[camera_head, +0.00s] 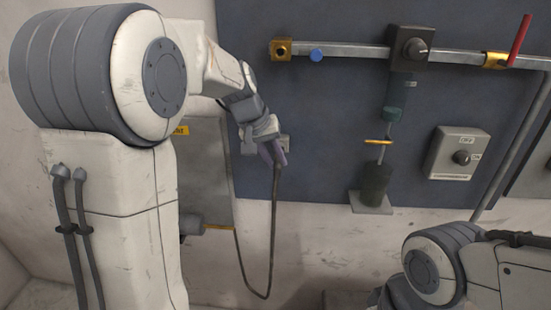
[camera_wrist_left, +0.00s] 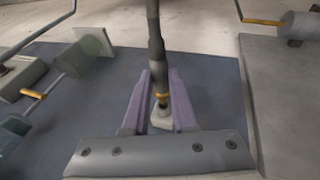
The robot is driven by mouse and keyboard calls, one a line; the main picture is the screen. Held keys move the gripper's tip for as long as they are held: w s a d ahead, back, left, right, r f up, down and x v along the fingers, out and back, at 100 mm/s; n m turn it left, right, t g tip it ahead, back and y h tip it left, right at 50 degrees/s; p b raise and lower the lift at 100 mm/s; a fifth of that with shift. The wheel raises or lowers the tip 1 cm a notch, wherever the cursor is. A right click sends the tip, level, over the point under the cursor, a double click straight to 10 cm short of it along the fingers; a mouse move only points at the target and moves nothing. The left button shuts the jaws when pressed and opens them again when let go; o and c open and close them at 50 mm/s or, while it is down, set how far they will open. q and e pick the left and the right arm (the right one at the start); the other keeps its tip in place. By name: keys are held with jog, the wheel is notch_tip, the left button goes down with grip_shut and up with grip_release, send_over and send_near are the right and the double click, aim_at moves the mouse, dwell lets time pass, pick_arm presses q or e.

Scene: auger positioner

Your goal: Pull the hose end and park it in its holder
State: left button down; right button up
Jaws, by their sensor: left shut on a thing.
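My left gripper (camera_head: 278,155) is in front of the blue-grey wall panel, left of centre in the head view. Its purple fingers (camera_wrist_left: 158,98) are shut on the hose end (camera_wrist_left: 155,62), which is dark with a yellow ring and a pale tip. The hose (camera_head: 273,215) hangs below the gripper in a long loop and rises again at the left. A dark upright cylinder (camera_head: 376,186) on a grey bracket stands to the right of the gripper, apart from it. I cannot tell for sure which part is the holder. My right gripper is out of view.
A switch box (camera_head: 458,154) is at right. A grey cabinet (camera_head: 204,160) is left of the gripper. Panel space between gripper and cylinder is clear.

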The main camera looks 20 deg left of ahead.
aim_at(276, 157)
pick_arm(q)
jog(key=shift+w+a+p, duration=0.25)
jog(key=shift+w+p, duration=0.2)
jog(key=shift+w, duration=0.35)
jog(key=shift+w+a+p, duration=0.2)
jog(key=shift+w+p, duration=0.25)
jog(key=shift+w, duration=0.3)
dwell(0.5)
jog(key=c, duration=0.6)
grip_release()
jog(key=shift+c, duration=0.2)
jog(key=v, duration=1)
jog(key=shift+s+r+b, duration=0.2)
jog(key=shift+b, duration=0.15)
